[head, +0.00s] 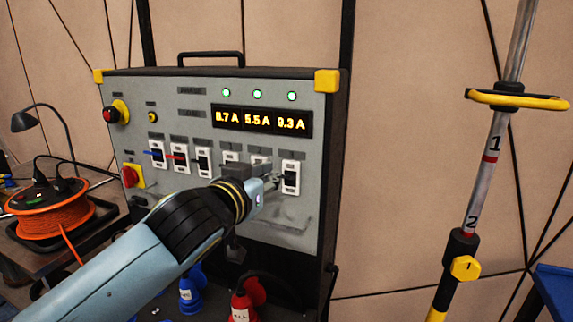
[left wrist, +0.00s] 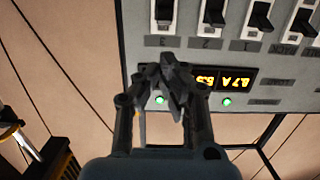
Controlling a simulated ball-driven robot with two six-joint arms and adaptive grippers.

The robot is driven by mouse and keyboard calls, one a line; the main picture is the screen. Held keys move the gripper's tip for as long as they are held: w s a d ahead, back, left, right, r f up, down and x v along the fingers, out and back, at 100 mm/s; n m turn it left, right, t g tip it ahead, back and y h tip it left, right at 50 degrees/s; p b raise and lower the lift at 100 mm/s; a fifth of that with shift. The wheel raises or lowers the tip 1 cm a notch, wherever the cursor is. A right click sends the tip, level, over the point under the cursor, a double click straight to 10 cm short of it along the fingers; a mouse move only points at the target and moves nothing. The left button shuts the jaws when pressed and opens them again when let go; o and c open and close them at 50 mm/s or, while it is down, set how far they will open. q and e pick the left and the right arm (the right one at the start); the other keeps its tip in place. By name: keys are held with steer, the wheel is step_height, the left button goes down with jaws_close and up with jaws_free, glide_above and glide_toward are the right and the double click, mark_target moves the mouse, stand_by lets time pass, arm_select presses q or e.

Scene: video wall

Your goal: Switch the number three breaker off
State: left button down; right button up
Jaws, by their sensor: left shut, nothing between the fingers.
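The breaker panel (head: 150,95) is a grey box with a row of white-framed black breakers across its face. The rightmost breaker (head: 291,177) is at the number three end of the row; it also shows in the left wrist view (left wrist: 165,14). I cannot tell its lever position surely. My left gripper (head: 274,180) is shut and empty, just left of that breaker and over the lower part of the breaker beside it (head: 261,161). In the left wrist view the closed fingertips (left wrist: 168,62) are near the breaker labels; contact cannot be told. My right gripper is not in view.
Above the breakers are three lit green lamps (head: 257,94) and an amber current display (head: 262,121). Red knobs stand at the panel's left. An orange cable reel (head: 50,215) is on a table at left. A marked pole (head: 490,150) stands at right.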

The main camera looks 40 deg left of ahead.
mark_target(288, 177)
arm_select(q)
steer(key=p+x, duration=0.1)
steer(key=x, duration=0.7)
steer(key=shift+w+p, duration=0.2)
steer(key=shift+p, duration=0.15)
steer(key=shift+w+a+f, duration=0.15)
steer(key=shift+w, duration=0.45)
